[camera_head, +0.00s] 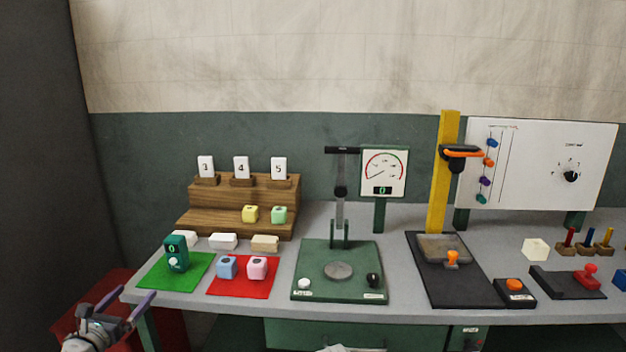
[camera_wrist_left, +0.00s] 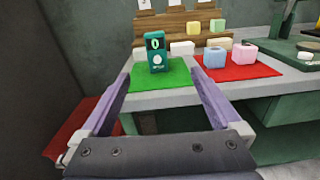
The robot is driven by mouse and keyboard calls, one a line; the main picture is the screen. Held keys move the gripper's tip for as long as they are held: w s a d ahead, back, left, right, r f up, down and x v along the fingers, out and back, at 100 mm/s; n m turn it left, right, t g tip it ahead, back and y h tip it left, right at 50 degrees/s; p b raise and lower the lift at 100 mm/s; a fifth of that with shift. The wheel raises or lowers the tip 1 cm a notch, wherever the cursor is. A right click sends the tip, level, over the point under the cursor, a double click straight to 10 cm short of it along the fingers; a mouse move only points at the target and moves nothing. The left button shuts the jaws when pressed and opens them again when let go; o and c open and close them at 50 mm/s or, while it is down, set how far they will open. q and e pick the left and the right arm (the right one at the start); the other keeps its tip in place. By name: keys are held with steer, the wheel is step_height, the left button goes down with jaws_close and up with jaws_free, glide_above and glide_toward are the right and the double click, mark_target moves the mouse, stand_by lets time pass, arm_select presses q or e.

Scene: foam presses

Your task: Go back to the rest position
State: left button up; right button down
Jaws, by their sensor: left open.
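My left gripper (camera_head: 124,307) is open and empty at the lower left of the head view, in front of the table's left corner. In the left wrist view the two purple fingers of this gripper (camera_wrist_left: 164,92) stand wide apart. Beyond them a teal device with a zero on its display (camera_wrist_left: 155,50) stands on the green mat (camera_wrist_left: 178,72), apart from the fingers. My right gripper is not in view.
The grey table (camera_head: 196,302) holds a red mat (camera_head: 228,289) with blue and pink blocks, a wooden stepped rack (camera_head: 215,222), a green press (camera_head: 325,260) and a dark press base (camera_head: 430,288). A red bin (camera_head: 75,310) stands left of the table.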

arm_select(q)
steer(key=s+d+f+m+g+h, duration=0.1)
steer(key=d+f+m+g+h, duration=0.1)
steer(key=d+f+m+g, duration=0.45)
steer(key=d+f+m+g+h, duration=0.1)
steer(key=d+f+m+h, duration=0.15)
steer(key=d+m, duration=0.75)
steer(key=s+d+f+m+g+h, duration=0.1)
steer(key=d+f+m+g, duration=0.35)
steer(key=d, duration=0.85)
steer(key=s+d+f+m+g+y, duration=0.3)
steer(key=s+d+f+m+y, duration=0.1)
steer(key=s+m, duration=0.4)
steer(key=s+d+f+m+g+y, duration=0.3)
steer(key=s+d+f+m+y, duration=0.15)
steer(key=s+m, duration=0.4)
step_height(320, 180, up, 15)
steer(key=w+p, duration=0.1)
steer(key=p, duration=1.3)
steer(key=shift+w+a+m+p, duration=0.3)
steer(key=shift+w+a+m, duration=0.1)
steer(key=shift+m, duration=0.05)
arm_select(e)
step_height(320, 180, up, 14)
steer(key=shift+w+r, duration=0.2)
arm_select(q)
steer(key=shift+f, duration=0.1)
